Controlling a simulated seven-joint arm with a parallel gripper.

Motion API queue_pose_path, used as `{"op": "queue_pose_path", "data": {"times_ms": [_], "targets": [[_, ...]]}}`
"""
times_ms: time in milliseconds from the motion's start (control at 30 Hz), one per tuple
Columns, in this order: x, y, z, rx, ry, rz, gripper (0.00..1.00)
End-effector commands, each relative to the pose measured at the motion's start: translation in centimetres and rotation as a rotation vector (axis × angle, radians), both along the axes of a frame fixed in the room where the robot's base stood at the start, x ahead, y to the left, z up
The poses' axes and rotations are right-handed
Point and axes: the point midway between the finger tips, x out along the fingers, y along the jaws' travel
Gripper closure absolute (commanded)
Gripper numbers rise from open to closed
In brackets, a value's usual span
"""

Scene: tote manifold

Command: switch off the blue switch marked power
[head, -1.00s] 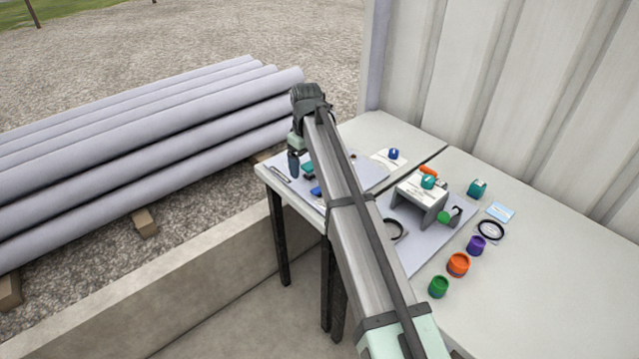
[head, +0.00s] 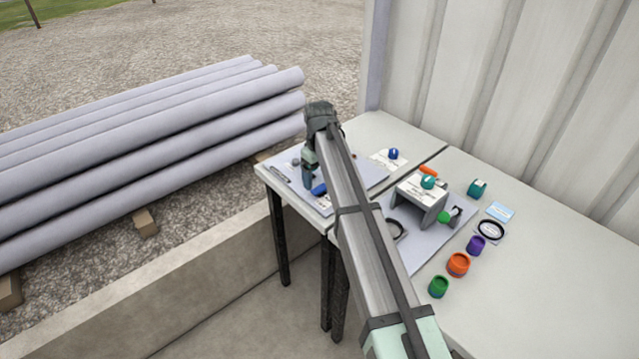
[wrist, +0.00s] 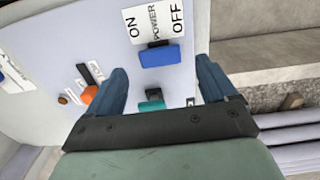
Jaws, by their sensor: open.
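The blue switch (wrist: 160,56) shows in the wrist view just beyond my fingertips, under a white label (wrist: 155,22) reading ON, POWER and OFF. It is also partly visible in the head view as a blue block (head: 319,189) on the grey panel, beside my arm. My gripper (wrist: 162,78) is open, with one blue-grey finger on each side and nothing between the tips. The switch lies ahead of the gap, and I see no contact. In the head view my gripper (head: 308,178) is above the panel's left part, its tips partly hidden.
A teal piece (wrist: 151,105) and an orange knob (wrist: 89,94) are on the panel near my fingers. On the table (head: 545,285), a grey stand (head: 420,205) and several coloured caps sit to the right. Grey pipes (head: 150,150) lie left of the table.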

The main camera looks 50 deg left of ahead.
Motion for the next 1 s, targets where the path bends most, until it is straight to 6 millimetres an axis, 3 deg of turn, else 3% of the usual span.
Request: {"op": "queue_pose_path", "data": {"times_ms": [233,667,1000], "targets": [[0.0,0.0,-2.7,0.0,0.0,0.0,0.15],[0.1,0.0,-3.3,0.001,-0.001,0.0,0.15],[0.0,0.0,-3.3,0.001,-0.001,0.0,0.46]]}}
